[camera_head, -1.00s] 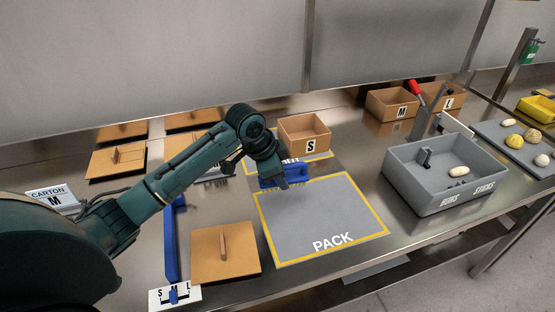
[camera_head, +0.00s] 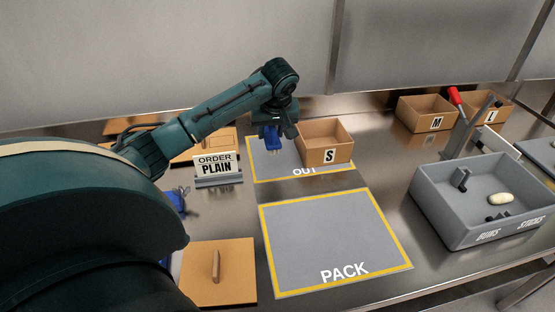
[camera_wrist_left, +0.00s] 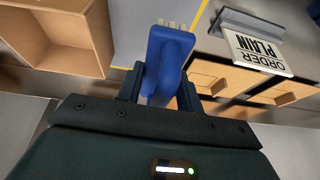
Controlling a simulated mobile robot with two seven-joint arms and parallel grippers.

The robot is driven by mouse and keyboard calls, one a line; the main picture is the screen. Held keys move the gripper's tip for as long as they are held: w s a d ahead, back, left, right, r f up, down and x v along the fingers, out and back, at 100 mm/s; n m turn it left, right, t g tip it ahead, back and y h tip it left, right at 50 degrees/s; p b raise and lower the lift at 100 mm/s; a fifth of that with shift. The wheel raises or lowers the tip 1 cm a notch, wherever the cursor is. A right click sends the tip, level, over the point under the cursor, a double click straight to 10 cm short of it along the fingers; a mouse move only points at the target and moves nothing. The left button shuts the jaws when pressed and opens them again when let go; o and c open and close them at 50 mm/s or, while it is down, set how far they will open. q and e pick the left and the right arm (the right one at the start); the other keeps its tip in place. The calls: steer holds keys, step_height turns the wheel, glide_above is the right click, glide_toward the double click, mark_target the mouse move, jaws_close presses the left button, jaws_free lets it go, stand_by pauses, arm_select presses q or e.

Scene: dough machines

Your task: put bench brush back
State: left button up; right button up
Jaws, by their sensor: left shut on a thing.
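The blue bench brush (camera_head: 271,136) is in my left gripper (camera_head: 275,124), over the left part of the OUT mat, just left of the box marked S. In the left wrist view the brush (camera_wrist_left: 168,58) stands between the two fingers of my left gripper (camera_wrist_left: 160,90), its pale bristles pointing away from me. The left gripper is shut on it. From these views I cannot tell how far the bristles are above the mat. My right gripper is not in view.
The box S (camera_head: 324,143) stands on the OUT mat (camera_head: 262,171). The ORDER PLAIN sign (camera_head: 216,168) stands left of it. The PACK mat (camera_head: 335,240) is bare. A brown lid (camera_head: 217,272) lies at its left. A grey bin (camera_head: 440,205) stands at the right.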

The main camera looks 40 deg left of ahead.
mark_target(275, 134)
arm_select(q)
step_height(275, 134, down, 8)
steer(key=shift+s+f, duration=0.1)
steer(key=shift+f, duration=0.05)
stand_by(0.4)
steer(key=o, duration=1)
steer(key=shift+f, duration=0.15)
steer(key=shift+c, duration=0.2)
steer(key=v, duration=1.1)
steer(key=shift+s+d+r, duration=0.1)
steer(key=shift+d+r, duration=0.05)
steer(key=shift+r, duration=0.5)
